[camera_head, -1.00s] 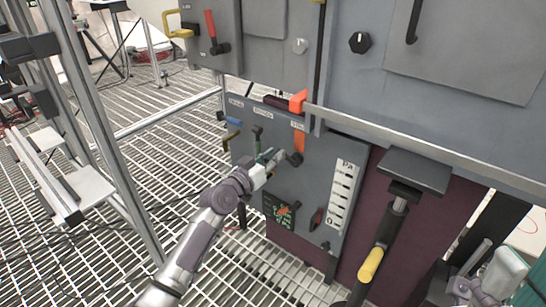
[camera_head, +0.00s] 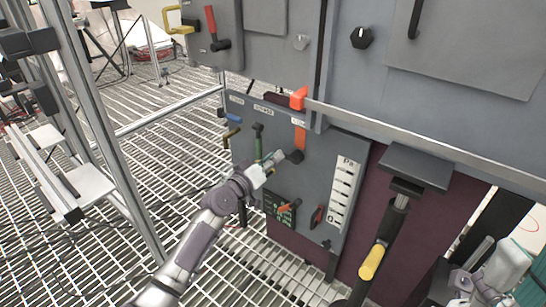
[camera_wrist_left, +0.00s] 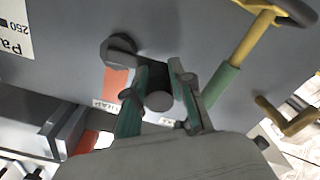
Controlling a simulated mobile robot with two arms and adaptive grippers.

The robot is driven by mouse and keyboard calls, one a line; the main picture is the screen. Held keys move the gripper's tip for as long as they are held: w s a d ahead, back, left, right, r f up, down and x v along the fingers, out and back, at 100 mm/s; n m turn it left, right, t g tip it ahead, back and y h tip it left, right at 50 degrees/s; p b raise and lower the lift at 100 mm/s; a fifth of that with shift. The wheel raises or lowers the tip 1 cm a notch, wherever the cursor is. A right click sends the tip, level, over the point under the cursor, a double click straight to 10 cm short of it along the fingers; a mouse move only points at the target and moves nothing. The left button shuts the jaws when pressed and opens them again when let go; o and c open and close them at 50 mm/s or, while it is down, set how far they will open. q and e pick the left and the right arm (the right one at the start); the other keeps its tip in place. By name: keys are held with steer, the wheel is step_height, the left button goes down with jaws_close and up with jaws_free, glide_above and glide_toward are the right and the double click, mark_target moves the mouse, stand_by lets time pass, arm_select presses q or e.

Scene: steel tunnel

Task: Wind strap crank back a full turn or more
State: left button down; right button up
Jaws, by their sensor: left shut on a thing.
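The strap crank (camera_head: 295,156) is a dark hub with a short arm on the grey lower panel, at the bottom of an orange strap (camera_head: 299,138). In the left wrist view, the crank hub (camera_wrist_left: 118,52) is up and left, and its round dark handle (camera_wrist_left: 160,101) lies between the fingers. My left gripper (camera_head: 275,158) is shut on that handle; the same gripper shows in the left wrist view (camera_wrist_left: 160,92), with green-padded fingers on both sides. My right gripper (camera_head: 485,287) is partly in view at the bottom right; its fingers are unclear.
A green-handled lever (camera_head: 258,141) stands just left of the crank, and a yellow handle (camera_head: 231,137) further left. A red handle (camera_head: 316,217) and a small dark board (camera_head: 279,208) are below. A metal rail (camera_head: 400,136) runs above right.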

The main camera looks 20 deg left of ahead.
arm_select(q)
steer(key=shift+f+n, duration=0.6)
steer(key=shift+n, duration=0.4)
steer(key=shift+s+d+f+n, duration=0.1)
steer(key=shift+d+f+n, duration=0.25)
steer(key=shift+n, duration=0.85)
steer(key=shift+s+d+f+n, duration=0.15)
steer(key=shift+f+n, duration=0.35)
steer(key=shift+n, duration=0.7)
steer(key=shift+s+d+f+n, duration=0.1)
steer(key=shift+d+f+n, duration=0.3)
steer(key=shift+n, duration=0.8)
steer(key=shift+a+f, duration=0.1)
steer(key=c, duration=1.3)
jaws_free()
